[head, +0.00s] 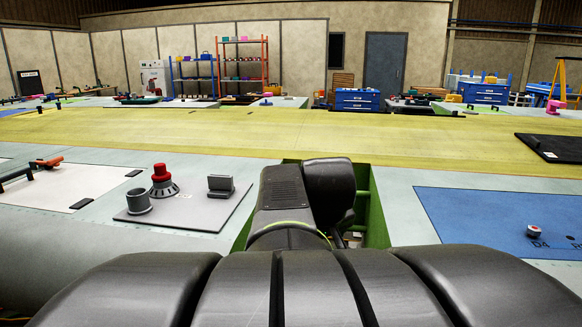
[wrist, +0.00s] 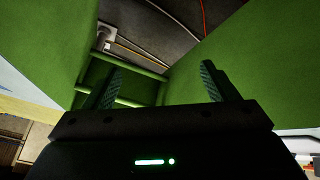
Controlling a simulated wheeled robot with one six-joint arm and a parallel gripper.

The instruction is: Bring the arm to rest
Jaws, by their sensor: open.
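My gripper (wrist: 165,88) shows in the wrist view with its two fingers spread apart and nothing between them. It points down into an opening with green walls (wrist: 215,60). Green crossbars, cables and a dark floor lie beyond the fingertips. In the head view my black arm reaches forward over the green-edged opening (head: 375,215) in the work surface. The arm hides most of the opening, and my gripper is hidden there.
Left of the opening, a grey plate (head: 215,212) holds a red-topped knob (head: 161,175), a grey cup (head: 139,201) and a grey block (head: 220,185). A yellow strip (head: 250,132) crosses beyond.

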